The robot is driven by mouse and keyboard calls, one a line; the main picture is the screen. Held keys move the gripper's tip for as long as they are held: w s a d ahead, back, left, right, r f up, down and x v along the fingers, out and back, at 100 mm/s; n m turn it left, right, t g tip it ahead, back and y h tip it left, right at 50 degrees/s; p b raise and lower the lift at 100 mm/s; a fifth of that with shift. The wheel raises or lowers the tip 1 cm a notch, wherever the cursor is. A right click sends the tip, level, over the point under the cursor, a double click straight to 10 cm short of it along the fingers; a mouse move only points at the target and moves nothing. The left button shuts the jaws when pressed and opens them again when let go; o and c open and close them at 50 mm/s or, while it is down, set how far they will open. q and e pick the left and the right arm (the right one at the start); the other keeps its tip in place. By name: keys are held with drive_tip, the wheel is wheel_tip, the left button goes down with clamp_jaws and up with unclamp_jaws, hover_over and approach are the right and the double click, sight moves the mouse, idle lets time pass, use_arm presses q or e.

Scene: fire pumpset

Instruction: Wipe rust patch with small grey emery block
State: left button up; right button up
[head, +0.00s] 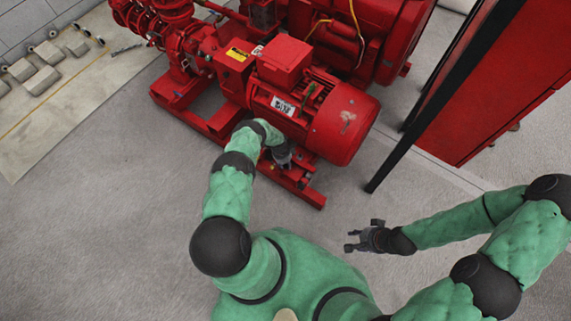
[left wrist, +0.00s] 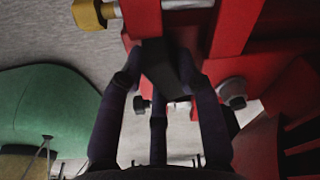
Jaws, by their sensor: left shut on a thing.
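My left gripper (head: 284,158) is low beside the red motor (head: 312,110), above the red base frame (head: 306,190). In the left wrist view its dark fingers (left wrist: 168,78) are shut on a small dark grey block (left wrist: 172,62), which I take as the emery block. The block is close to red metal; I cannot tell whether it touches. In the head view the hand hides the block. A small pale brownish patch (head: 347,117) on the motor's rounded end may be the rust patch. My right gripper (head: 352,240) is open and empty over the floor.
A red cabinet (head: 520,80) with a dark-edged open door (head: 440,100) stands at the right. More red pump machinery (head: 165,25) is behind. Pale blocks (head: 40,78) lie on a board at the left. In the wrist view, bolts (left wrist: 232,92) stick out near my fingers. Grey floor is clear at left.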

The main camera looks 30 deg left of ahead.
sight(293, 172)
use_arm(q)
drive_tip(key=shift+s+d, duration=0.15)
drive_tip(key=shift+d, duration=1.75)
drive_tip(key=shift+f, duration=0.15)
drive_tip(key=shift+a+f, duration=0.15)
drive_tip(key=shift+a, duration=1.75)
drive_tip(key=shift+c, duration=0.4)
